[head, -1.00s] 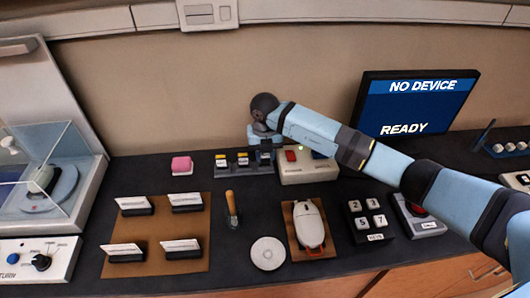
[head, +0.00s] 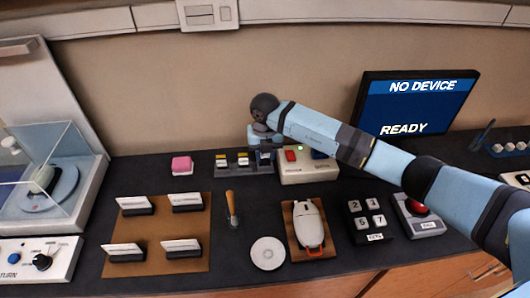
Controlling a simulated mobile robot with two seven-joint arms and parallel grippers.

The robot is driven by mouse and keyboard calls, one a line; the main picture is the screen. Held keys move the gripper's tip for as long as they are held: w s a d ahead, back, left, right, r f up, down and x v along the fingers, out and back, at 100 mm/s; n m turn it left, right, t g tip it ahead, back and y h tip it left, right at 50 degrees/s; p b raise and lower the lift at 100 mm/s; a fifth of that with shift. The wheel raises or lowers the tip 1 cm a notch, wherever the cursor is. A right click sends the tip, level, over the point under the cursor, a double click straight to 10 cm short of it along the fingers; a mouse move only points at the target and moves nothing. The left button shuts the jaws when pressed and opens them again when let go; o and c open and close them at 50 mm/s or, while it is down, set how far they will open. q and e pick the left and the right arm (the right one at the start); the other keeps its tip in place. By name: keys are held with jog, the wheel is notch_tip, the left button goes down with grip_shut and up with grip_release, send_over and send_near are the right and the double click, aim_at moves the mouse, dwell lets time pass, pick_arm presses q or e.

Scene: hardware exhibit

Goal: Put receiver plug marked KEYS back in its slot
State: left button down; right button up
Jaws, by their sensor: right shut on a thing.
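A dark rack (head: 243,170) stands at the back of the counter, left of a cream box. Small plugs with pale and yellow tops sit in it, among them a left plug (head: 221,159) and a middle plug (head: 243,158). My right gripper (head: 265,153) points down at the rack's right end, beside the cream box. It is shut on a small receiver plug, mostly hidden by the hand. I cannot read KEYS on it, nor tell whether it is seated in the slot. My left gripper is not in view.
The cream box (head: 308,174) has a red button, a blue part and a lit green lamp. A screen (head: 415,103) reads NO DEVICE, READY. In front lie a wooden-handled tool (head: 231,204), a white disc (head: 267,253), a mouse (head: 309,222) and a keypad (head: 368,220).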

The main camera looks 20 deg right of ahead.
jog(key=shift+f, duration=0.3)
jog(key=shift+f+b, duration=0.45)
jog(key=shift+f, duration=0.05)
dwell(0.4)
jog(key=shift+f, duration=0.2)
jog(key=o, duration=1)
jog(key=shift+o, duration=0.3)
jog(key=shift+o, duration=1)
jog(key=shift+d, duration=0.15)
jog(key=shift+c, duration=0.6)
